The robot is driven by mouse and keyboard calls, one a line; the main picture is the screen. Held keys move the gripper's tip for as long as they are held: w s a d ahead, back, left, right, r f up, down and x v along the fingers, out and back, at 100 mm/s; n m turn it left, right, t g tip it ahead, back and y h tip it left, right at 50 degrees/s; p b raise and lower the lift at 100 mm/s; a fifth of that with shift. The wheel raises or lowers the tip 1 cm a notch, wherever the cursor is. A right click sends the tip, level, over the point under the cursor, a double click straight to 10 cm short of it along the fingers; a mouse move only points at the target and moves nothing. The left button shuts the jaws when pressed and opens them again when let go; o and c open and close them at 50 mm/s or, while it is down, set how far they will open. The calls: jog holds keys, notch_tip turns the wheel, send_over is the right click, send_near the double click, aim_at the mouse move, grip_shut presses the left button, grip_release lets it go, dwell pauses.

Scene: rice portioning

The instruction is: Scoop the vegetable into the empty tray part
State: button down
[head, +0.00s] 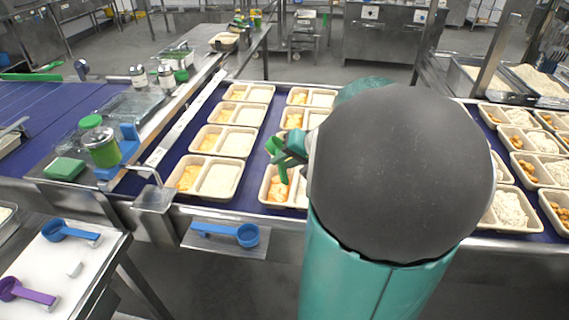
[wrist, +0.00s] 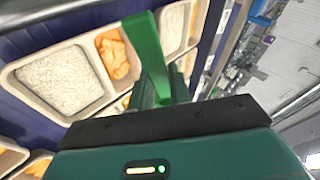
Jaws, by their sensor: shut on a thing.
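My gripper (head: 290,153) is over the tray column left of my arm, and its fingers also show in the wrist view (wrist: 163,88). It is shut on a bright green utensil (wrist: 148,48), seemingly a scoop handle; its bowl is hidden. Below it, a two-part tray (head: 271,199) is partly covered by my arm. In the wrist view a tray (wrist: 42,103) holds white rice in its large part and orange pieces (wrist: 114,57) in the other. Trays in the left column, such as the near one (head: 202,198), hold orange food and a pale filling. I see no clearly empty part.
Trays on the right (head: 508,228) hold rice and orange-brown pieces. A blue scoop (head: 246,235) lies on a front ledge; another blue scoop (head: 54,229) and a purple one (head: 12,287) lie on a side table. A green-lidded jar (head: 101,147) stands at the left.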

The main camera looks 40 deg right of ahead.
jog(key=g+h, duration=0.1)
jog(key=n+g+h, duration=0.1)
jog(key=g+h, duration=0.1)
jog(key=shift+r+h, duration=0.3)
jog(key=shift+r, duration=0.1)
